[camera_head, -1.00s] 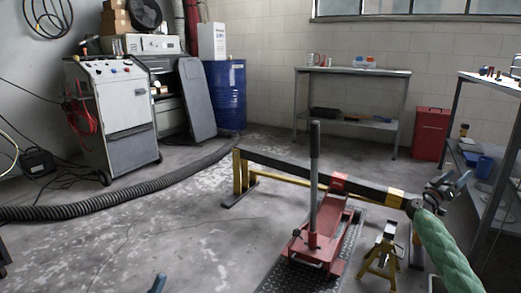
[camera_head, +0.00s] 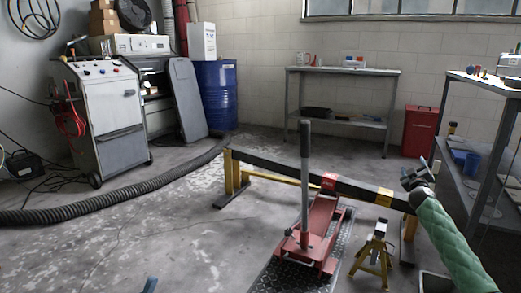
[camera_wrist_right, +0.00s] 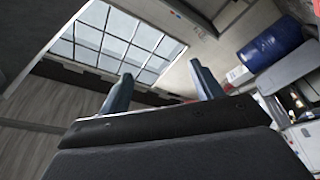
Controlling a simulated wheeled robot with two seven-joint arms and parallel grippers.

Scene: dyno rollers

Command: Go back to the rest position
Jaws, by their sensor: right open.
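My right gripper (camera_head: 414,172) is at the right of the head view, at the end of my green-sleeved arm, above the right end of the black and yellow barrier beam. In the right wrist view its two blue fingers (camera_wrist_right: 160,92) stand wide apart with nothing between them. Of my left arm only a small blue tip (camera_head: 150,285) shows at the bottom edge of the head view; its jaws cannot be made out.
A red floor jack (camera_head: 318,225) with an upright handle stands before the barrier beam (camera_head: 275,168). A yellow jack stand (camera_head: 374,255) is right of it. A metal shelf (camera_head: 470,160) stands at the right edge.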

